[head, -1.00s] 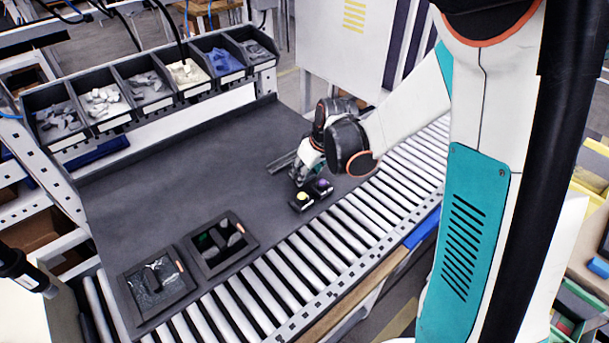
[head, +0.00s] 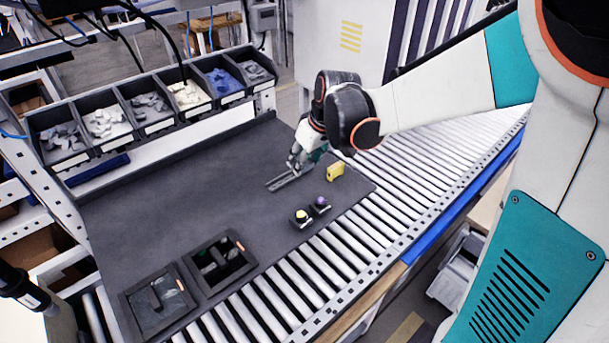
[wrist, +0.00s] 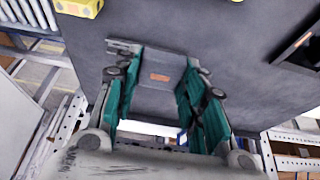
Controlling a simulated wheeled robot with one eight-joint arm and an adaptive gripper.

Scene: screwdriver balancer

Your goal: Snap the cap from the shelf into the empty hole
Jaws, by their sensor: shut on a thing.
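My gripper (wrist: 162,88) is low over the dark mat, with its two green-lined fingers on either side of a grey piece (wrist: 163,68) that bears a small orange mark. It looks shut on this piece. In the head view my gripper (head: 296,166) is at the right end of a flat grey rail-like part (head: 283,181). I cannot make out which thing is the cap, nor an empty hole.
A yellow block (head: 335,172) stands just right of my gripper; it also shows in the wrist view (wrist: 80,7). Two black trays (head: 246,268) (head: 132,297) lie at the front left. Parts bins (head: 190,97) line the back. A roller conveyor (head: 415,150) runs along the right. The mat's middle is clear.

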